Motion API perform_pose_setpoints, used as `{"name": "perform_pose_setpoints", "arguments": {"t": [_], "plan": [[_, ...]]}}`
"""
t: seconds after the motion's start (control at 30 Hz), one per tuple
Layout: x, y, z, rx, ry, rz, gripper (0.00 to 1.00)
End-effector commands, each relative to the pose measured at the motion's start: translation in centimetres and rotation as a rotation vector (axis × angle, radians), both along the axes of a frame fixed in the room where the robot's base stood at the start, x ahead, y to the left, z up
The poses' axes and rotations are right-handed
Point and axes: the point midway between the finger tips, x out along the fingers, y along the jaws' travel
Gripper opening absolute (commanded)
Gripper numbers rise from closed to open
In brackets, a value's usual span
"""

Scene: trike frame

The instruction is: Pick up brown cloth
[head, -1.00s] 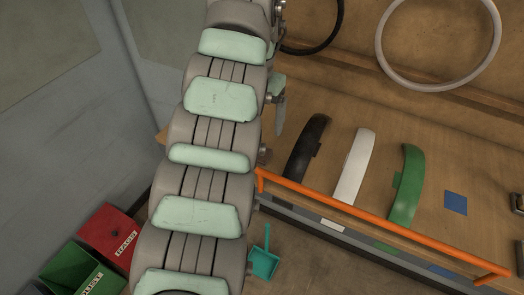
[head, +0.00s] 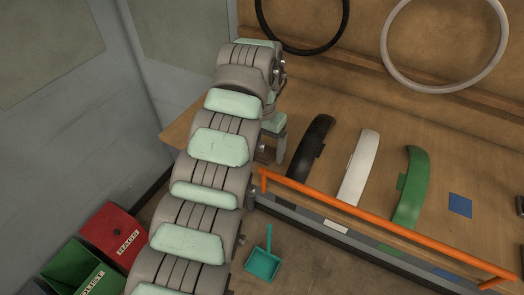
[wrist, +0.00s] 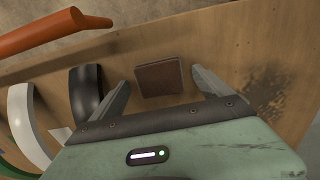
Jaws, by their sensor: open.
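The brown cloth (wrist: 160,78) is a small dark brown square lying flat on the wooden bench, in the wrist view. My gripper (wrist: 160,85) is open above the bench, with one finger to each side of the cloth in the picture. The cloth appears between and slightly beyond the fingertips. Nothing is held. The gap in height between fingers and cloth is hard to tell. In the head view my arm hides the cloth, and only part of the gripper end shows beside the bench.
Black (head: 311,148), white (head: 357,167) and green (head: 411,188) fenders lie on the bench to the right. An orange rail (head: 380,227) runs along the bench's front edge. A blue square (head: 460,205) lies farther right. Red (head: 116,235) and green (head: 75,270) bins and a teal dustpan (head: 262,264) are below.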

Motion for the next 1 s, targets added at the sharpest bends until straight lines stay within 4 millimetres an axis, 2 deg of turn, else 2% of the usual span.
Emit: {"name": "perform_pose_setpoints", "arguments": {"t": [0.2, 0.9, 1.0], "plan": [[0.01, 0.02, -0.05, 0.001, 0.000, 0.001, 0.87], [0.00, 0.02, -0.03, 0.000, 0.000, 0.001, 0.30], [0.01, 0.03, -0.03, 0.000, 0.000, 0.001, 0.25]]}}
